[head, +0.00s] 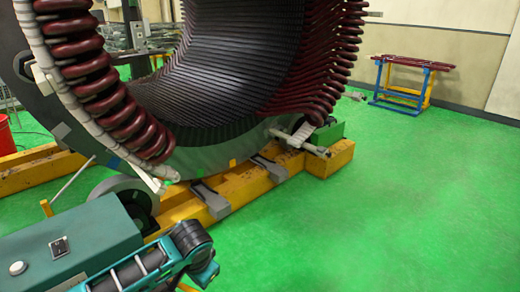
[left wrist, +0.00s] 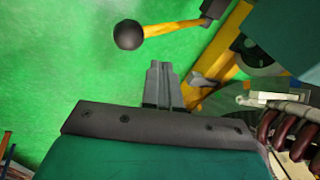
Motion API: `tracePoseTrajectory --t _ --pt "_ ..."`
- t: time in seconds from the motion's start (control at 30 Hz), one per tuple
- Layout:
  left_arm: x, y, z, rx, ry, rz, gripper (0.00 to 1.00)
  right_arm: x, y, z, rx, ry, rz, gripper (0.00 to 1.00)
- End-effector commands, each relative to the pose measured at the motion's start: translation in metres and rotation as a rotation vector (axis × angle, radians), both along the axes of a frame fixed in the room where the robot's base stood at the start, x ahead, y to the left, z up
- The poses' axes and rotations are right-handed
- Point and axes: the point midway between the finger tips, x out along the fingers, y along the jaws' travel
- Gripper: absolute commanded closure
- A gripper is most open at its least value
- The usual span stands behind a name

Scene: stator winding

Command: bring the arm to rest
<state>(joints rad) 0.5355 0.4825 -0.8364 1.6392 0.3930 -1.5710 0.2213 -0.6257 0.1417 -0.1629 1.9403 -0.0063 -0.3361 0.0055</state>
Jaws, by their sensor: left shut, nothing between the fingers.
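My left gripper (left wrist: 158,68) shows in the left wrist view, its grey fingers together and empty, pointing away over the green floor. The dark mounting plate and teal wrist body sit below it. In the head view, a teal and black arm part of mine comes in at the bottom left, but the fingers cannot be made out there. The large stator (head: 215,65) stands at the upper left with dark slots and dark red coil ends. My right gripper is in neither view.
A yellow lever with a black ball knob (left wrist: 128,35) lies beyond my fingers. The stator rests over a yellow base frame (head: 330,160). A teal box (head: 70,245) with a switch stands at lower left. A blue and yellow rack (head: 405,85) stands far back. Green floor at right is clear.

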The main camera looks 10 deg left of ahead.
Motion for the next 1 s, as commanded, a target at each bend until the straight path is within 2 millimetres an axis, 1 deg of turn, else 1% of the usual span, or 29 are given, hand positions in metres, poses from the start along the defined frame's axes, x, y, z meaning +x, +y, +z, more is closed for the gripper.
tracePoseTrajectory --t 0.03,0.07,0.2,0.27,0.33,0.43,0.57,0.7,0.8,0.9,1.0 --pt "-0.006 -0.009 -0.009 -0.034 -0.004 -0.011 1.00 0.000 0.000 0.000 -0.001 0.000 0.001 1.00" --pt "-0.010 -0.015 -0.014 -0.060 -0.013 -0.019 1.00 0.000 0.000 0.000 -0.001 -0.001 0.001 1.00" --pt "-0.031 -0.050 -0.040 -0.229 -0.084 -0.044 1.00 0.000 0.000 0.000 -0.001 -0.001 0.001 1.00" --pt "-0.041 -0.062 -0.048 -0.305 -0.129 -0.043 1.00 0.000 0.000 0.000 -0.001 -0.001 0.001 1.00" --pt "-0.052 -0.072 -0.056 -0.381 -0.185 -0.034 1.00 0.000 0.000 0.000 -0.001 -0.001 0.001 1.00" --pt "-0.070 -0.078 -0.063 -0.470 -0.269 -0.005 1.00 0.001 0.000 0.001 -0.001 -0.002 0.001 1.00" --pt "-0.095 -0.070 -0.069 -0.538 -0.389 0.051 1.00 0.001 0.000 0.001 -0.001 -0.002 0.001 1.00" --pt "-0.124 -0.049 -0.070 -0.553 -0.513 0.108 1.00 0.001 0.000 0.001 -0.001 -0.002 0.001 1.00" --pt "-0.142 -0.032 -0.068 -0.537 -0.579 0.133 1.00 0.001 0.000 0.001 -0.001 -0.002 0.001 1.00" --pt "-0.155 -0.020 -0.067 -0.520 -0.624 0.147 1.00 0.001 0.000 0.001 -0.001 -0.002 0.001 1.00" --pt "-0.161 -0.014 -0.065 -0.509 -0.648 0.151 1.00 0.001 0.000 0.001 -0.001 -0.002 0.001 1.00"
